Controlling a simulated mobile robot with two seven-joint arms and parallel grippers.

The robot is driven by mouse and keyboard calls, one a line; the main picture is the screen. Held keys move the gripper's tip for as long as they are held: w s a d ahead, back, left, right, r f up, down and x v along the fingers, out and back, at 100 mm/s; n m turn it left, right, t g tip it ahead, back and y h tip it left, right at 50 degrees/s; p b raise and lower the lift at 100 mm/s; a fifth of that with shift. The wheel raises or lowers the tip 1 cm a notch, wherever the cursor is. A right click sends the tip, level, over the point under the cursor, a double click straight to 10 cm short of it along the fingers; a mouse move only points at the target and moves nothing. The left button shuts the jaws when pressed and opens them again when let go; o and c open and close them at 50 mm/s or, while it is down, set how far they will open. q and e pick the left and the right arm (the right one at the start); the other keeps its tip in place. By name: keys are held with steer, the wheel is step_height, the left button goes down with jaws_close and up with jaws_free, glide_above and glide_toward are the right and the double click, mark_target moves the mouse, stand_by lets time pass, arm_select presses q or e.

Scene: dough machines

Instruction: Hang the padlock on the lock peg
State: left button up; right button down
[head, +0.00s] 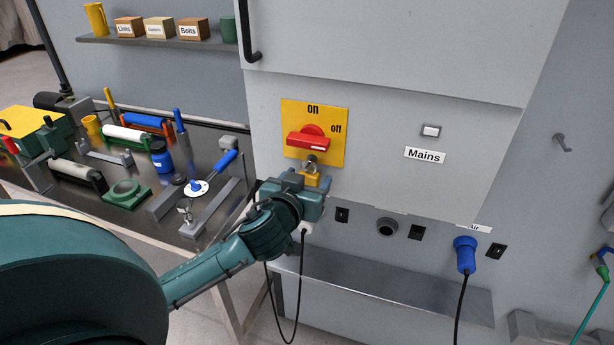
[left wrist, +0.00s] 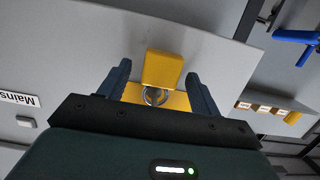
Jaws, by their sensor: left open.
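The yellow padlock (head: 312,179) is just below the red switch handle (head: 308,140) on the yellow on/off plate (head: 336,150). The grey lock peg (head: 310,161) shows right above it. In the left wrist view the padlock's yellow body (left wrist: 163,68) is between the fingers, with gaps on both sides, and a grey ring (left wrist: 155,97) lies beside it against the plate. My left gripper (head: 303,187) is open around the padlock; its spread fingers also show in the left wrist view (left wrist: 158,72). I cannot tell whether the shackle surrounds the peg. My right gripper is out of view.
The grey cabinet face (head: 390,130) is close in front of the gripper. Sockets, a blue plug (head: 465,254) and hanging cables are below. A steel bench (head: 140,210) with tools and rollers stands left. A shelf (head: 130,40) with labelled boxes is above it.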

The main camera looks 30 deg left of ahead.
mark_target(307, 178)
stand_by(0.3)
arm_select(q)
steer(key=c, duration=1.1)
steer(key=shift+r, duration=0.1)
steer(key=shift+r, duration=0.1)
steer(key=shift+s+r, duration=0.2)
steer(key=shift+r, duration=0.2)
steer(key=shift+s+d, duration=0.1)
steer(key=shift+s, duration=0.05)
steer(key=shift+f+v, duration=0.15)
steer(key=shift+v, duration=0.6)
steer(key=shift+f+v, duration=0.15)
steer(key=shift+v, duration=0.6)
